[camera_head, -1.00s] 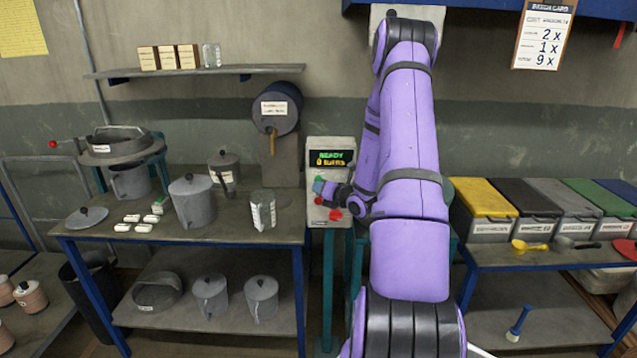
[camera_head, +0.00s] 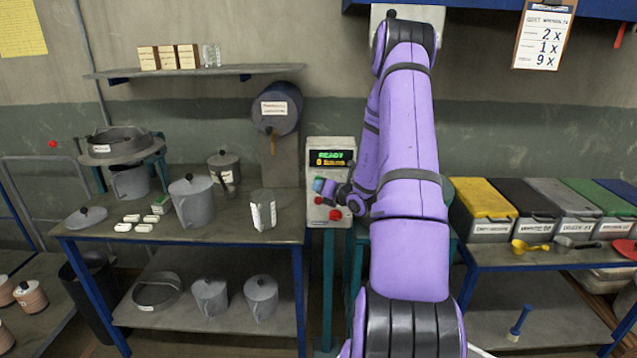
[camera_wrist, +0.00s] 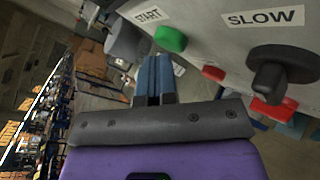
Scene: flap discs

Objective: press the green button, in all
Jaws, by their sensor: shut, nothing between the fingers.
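The green button (camera_wrist: 170,38) sits on the face of the grey machine (camera_wrist: 215,30), by the START label, in the wrist view. In the head view my gripper covers it. My gripper (camera_wrist: 154,60) is shut and empty, its blue fingertips just below and left of the green button; a small gap seems to show between them. In the head view my gripper (camera_head: 318,186) is at the left of the machine's panel (camera_head: 322,215), below a display (camera_head: 331,157) reading READY with a second line under it.
Red buttons (camera_wrist: 213,73) and a black knob (camera_wrist: 281,72) labelled SLOW are close to my fingers. Lidded bins (camera_head: 491,229) stand on the right.

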